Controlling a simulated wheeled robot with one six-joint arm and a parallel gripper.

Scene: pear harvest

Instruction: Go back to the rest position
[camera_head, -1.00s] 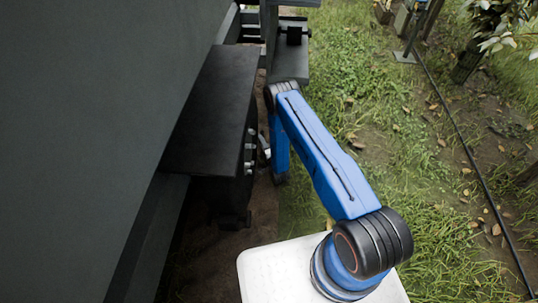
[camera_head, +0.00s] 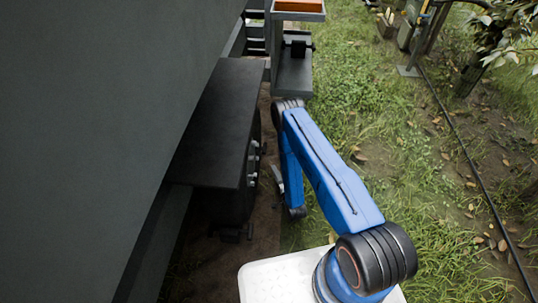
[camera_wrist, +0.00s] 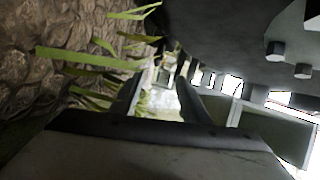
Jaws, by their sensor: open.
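My blue arm folds forward and down from its white base at the bottom of the head view. My gripper (camera_head: 279,180) hangs low beside the dark cabinet, partly hidden by the arm. In the wrist view my gripper (camera_wrist: 160,90) has its two dark fingers apart, with nothing held between them. No pear shows in either view.
A black cabinet (camera_head: 215,125) with a flat top stands close left of the arm. Its bolted underside seems to fill the wrist view's upper right. A grey stand (camera_head: 293,72) and an orange-topped tray (camera_head: 299,6) lie ahead. Open grass (camera_head: 400,170), with a black hose (camera_head: 463,133), lies right.

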